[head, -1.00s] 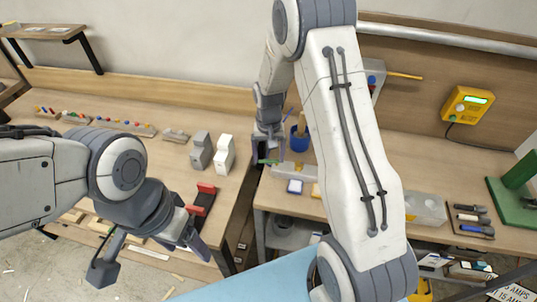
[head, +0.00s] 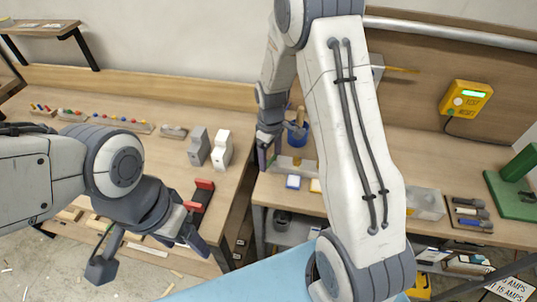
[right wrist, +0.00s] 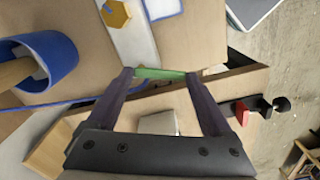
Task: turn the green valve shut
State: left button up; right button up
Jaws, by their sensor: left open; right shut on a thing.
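The green valve's handle (right wrist: 160,73) shows in the right wrist view as a thin green bar spanning between my right fingertips. My right gripper (head: 267,155) is shut on it, at the left end of the right-hand bench. In the head view the gripper and arm hide the handle. A grey-white block (head: 296,166), seemingly the valve's body, lies just right of the gripper. My left gripper (head: 148,256) is open and empty at the lower left, in front of the left bench. How far the valve is turned cannot be told.
A blue cup (head: 298,136) with a wooden handle in it stands close behind my right gripper. Grey and white blocks (head: 221,150) and a red-and-black item (head: 203,197) are on the left bench. A yellow meter (head: 465,100) is on the wall board. A gap separates the benches.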

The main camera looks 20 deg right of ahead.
jog(key=shift+s+d+n, duration=0.15)
jog(key=shift+d+n, duration=0.05)
jog(key=shift+n, duration=0.9)
jog(key=shift+s+d+n, duration=0.15)
jog(key=shift+n, duration=0.95)
jog(key=shift+r, duration=0.1)
jog(key=o, duration=1.1)
jog(key=shift+o, duration=0.2)
notch_tip(320, 180, up, 10)
jog(key=b, duration=0.1)
jog(key=shift+r+b, duration=0.25)
jog(key=shift+b, duration=0.1)
